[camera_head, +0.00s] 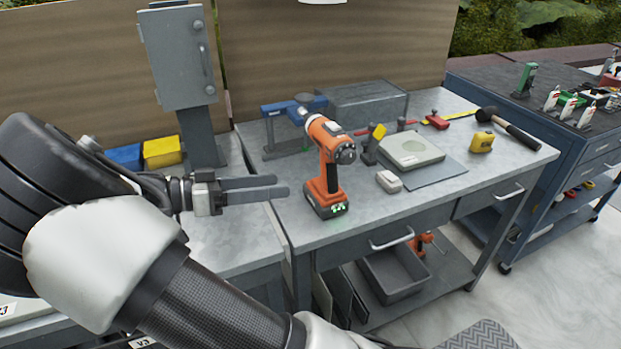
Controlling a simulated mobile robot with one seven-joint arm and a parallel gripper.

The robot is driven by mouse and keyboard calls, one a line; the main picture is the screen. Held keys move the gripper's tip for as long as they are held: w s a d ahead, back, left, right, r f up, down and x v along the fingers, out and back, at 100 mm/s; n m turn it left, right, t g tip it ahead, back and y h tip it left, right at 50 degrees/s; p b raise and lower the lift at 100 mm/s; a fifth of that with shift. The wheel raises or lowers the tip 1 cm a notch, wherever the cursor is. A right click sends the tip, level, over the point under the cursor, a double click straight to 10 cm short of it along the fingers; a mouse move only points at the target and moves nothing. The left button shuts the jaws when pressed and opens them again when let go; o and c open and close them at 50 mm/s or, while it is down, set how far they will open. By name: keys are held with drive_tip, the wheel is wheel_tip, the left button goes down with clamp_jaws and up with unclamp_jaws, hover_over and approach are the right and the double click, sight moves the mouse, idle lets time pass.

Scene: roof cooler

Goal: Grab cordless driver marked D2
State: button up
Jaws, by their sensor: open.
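An orange and black cordless driver (329,165) stands upright on its battery base near the front left of the grey workbench (290,225). Green lit marks show on its battery, but I cannot read a D2 marking. My gripper (281,186) is open and empty. Its two grey fingers point right toward the driver's handle, and a gap remains between the fingertips and the driver. A second orange tool (425,242), partly hidden, is on the lower shelf; I cannot read any marking on it.
A blue vise-like tool (290,107) and a grey box (368,104) stand behind the driver. A small white block (389,181) and a pale square device (411,150) lie to its right. A mallet (510,127) and yellow tape measure (481,142) are farther right.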

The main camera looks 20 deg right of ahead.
drive_tip(key=w+a+t+h, duration=0.1)
drive_tip(key=a+h, duration=0.1)
drive_tip(key=a, duration=0.1)
drive_tip(key=m+b, duration=0.1)
drive_tip(key=b, duration=0.1)
approach(328, 169)
drive_tip(key=d, duration=0.1)
drive_tip(key=w+d, duration=0.1)
drive_tip(key=d, duration=0.3)
drive_tip(key=shift+w+d+f, duration=0.2)
drive_tip(key=shift+w, duration=0.2)
drive_tip(key=d, duration=0.2)
drive_tip(key=d+f+b, duration=0.1)
drive_tip(key=d, duration=0.1)
drive_tip(key=shift+d, duration=0.2)
drive_tip(key=shift+w+d+b, duration=0.1)
drive_tip(key=shift+d+b, duration=0.2)
drive_tip(key=shift+d, duration=0.15)
clamp_jaws()
drive_tip(key=shift+r, duration=0.15)
